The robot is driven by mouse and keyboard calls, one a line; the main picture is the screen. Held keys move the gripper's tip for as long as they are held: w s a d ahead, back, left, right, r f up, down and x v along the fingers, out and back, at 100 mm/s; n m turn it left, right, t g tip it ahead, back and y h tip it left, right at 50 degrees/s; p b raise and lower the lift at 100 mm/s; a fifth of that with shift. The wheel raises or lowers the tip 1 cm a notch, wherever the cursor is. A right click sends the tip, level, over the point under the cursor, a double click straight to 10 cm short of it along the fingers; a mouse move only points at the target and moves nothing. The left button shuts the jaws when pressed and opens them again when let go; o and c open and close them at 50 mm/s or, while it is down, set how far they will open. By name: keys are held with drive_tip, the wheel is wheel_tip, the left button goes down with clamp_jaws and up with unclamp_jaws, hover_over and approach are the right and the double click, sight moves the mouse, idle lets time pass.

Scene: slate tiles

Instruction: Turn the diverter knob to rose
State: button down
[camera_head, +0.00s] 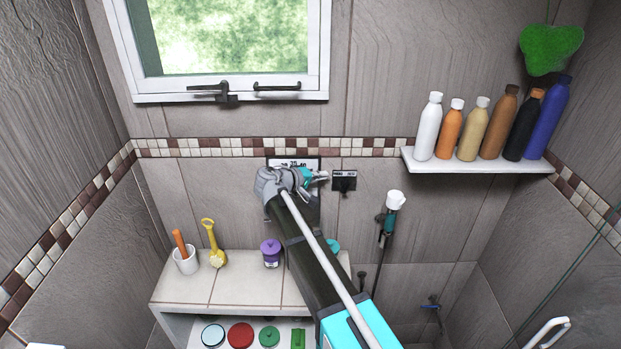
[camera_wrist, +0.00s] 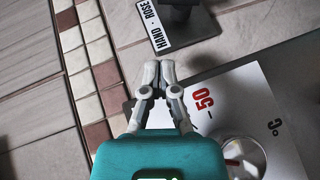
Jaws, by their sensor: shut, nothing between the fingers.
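I cannot tell which word the knob points at. My gripper (camera_head: 325,176) is just left of the plate in the head view. In the wrist view my gripper (camera_wrist: 159,66) has its two fingertips together with nothing between them, a little short of the label and apart from the knob.
A white temperature dial panel (camera_wrist: 225,105) with a round knob (camera_wrist: 243,156) lies beside my fingers. A hand shower (camera_head: 395,200) hangs to the right. A bottle shelf (camera_head: 480,167) is at upper right, and a bench (camera_head: 230,290) with small items stands below my arm.

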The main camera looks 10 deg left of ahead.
sight(345, 185)
drive_tip(key=d, duration=0.1)
drive_tip(key=w+d+f+b, duration=0.1)
drive_tip(key=d, duration=0.1)
drive_tip(key=shift+d+f, duration=0.1)
drive_tip(key=shift+f, duration=0.05)
drive_tip(key=shift+w+d+f, duration=0.1)
drive_tip(key=shift+d+f, duration=0.1)
drive_tip(key=shift+d, duration=0.55)
drive_tip(key=shift+a+r, duration=0.1)
drive_tip(key=shift+a, duration=0.1)
